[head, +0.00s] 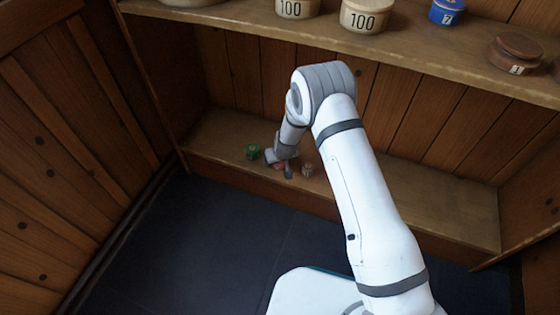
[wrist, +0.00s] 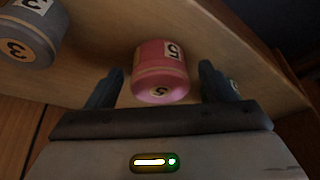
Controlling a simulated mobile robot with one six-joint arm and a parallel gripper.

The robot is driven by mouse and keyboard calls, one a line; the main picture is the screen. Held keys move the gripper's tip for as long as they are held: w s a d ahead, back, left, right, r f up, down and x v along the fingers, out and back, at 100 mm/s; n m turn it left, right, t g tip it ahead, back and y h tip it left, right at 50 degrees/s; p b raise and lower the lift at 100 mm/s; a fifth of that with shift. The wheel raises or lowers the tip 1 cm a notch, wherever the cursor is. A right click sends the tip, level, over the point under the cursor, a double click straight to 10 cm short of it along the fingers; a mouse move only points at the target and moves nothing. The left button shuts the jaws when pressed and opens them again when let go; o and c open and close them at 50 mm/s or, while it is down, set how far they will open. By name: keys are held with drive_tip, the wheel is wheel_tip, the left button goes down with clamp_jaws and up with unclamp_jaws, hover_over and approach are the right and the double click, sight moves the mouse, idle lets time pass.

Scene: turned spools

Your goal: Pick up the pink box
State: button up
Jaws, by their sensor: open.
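The pink box (wrist: 160,66) is a small round turned spool with pale labels marked 5. In the wrist view it sits between the two dark fingers of my gripper (wrist: 160,82), with a gap on each side. My gripper is open and not holding it. In the head view my gripper (head: 280,164) is down at the lower shelf, and only a small pinkish patch of the box (head: 279,166) shows between the fingers. The rest of it is hidden there.
A green spool (head: 252,151) stands just left of my gripper on the lower shelf (head: 420,208). A small greyish-tan spool (head: 307,170) stands close on the right. A grey spool marked 3 (wrist: 32,38) shows in the wrist view. The upper shelf (head: 420,57) holds several larger containers. The lower shelf's right part is clear.

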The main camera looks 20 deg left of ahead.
drive_tip(key=shift+c, duration=0.3)
drive_tip(key=c, duration=1)
drive_tip(key=shift+r, duration=0.1)
